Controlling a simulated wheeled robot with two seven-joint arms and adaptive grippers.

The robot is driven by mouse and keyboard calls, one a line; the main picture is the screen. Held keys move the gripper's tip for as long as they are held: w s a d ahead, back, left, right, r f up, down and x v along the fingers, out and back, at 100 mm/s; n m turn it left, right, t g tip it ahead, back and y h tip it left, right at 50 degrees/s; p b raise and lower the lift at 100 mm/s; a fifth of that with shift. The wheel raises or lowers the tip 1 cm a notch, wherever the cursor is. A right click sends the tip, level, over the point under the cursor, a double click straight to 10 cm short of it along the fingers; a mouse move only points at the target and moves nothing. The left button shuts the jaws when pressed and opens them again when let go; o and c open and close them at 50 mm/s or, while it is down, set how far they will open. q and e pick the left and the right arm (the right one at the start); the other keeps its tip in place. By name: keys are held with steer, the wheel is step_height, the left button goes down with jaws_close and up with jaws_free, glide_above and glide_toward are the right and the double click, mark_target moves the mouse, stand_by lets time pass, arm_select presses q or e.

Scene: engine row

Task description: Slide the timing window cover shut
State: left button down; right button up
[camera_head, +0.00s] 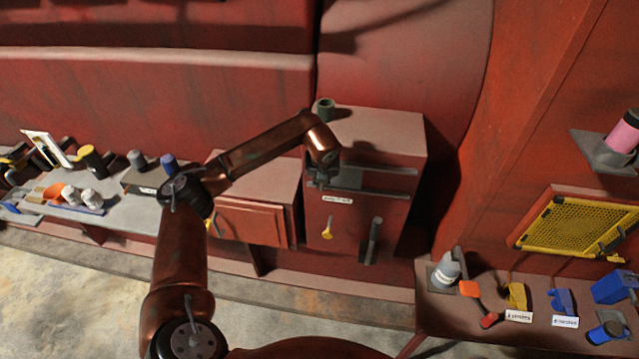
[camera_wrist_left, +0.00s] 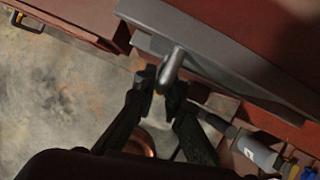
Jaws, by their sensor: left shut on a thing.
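The timing window cover (camera_head: 349,180) is a grey plate between two horizontal rails on the front of a red box. It sits toward the left part of the rails. In the left wrist view a long grey part (camera_wrist_left: 225,50) crosses the top, with a rounded grey knob (camera_wrist_left: 172,66) sticking out. My left gripper (camera_head: 321,181) is at the cover's left end. In the left wrist view its fingertips (camera_wrist_left: 160,82) are shut on the knob. The gripper hides part of the cover in the head view. My right gripper is not in view.
The red box (camera_head: 385,135) carries a green cup (camera_head: 325,109) on top, and a yellow key-like handle (camera_head: 327,228) and dark lever (camera_head: 373,240) below the rails. A grey bench (camera_head: 110,218) with parts stands left. A red shelf (camera_head: 440,305) with tools stands right.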

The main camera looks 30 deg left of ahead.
arm_select(q)
steer(key=c, duration=2.4)
jaws_free()
steer(key=shift+a, duration=0.2)
steer(key=o, duration=0.3)
steer(key=shift+s+a, duration=0.1)
steer(key=shift+o, duration=0.4)
steer(key=v, duration=1.2)
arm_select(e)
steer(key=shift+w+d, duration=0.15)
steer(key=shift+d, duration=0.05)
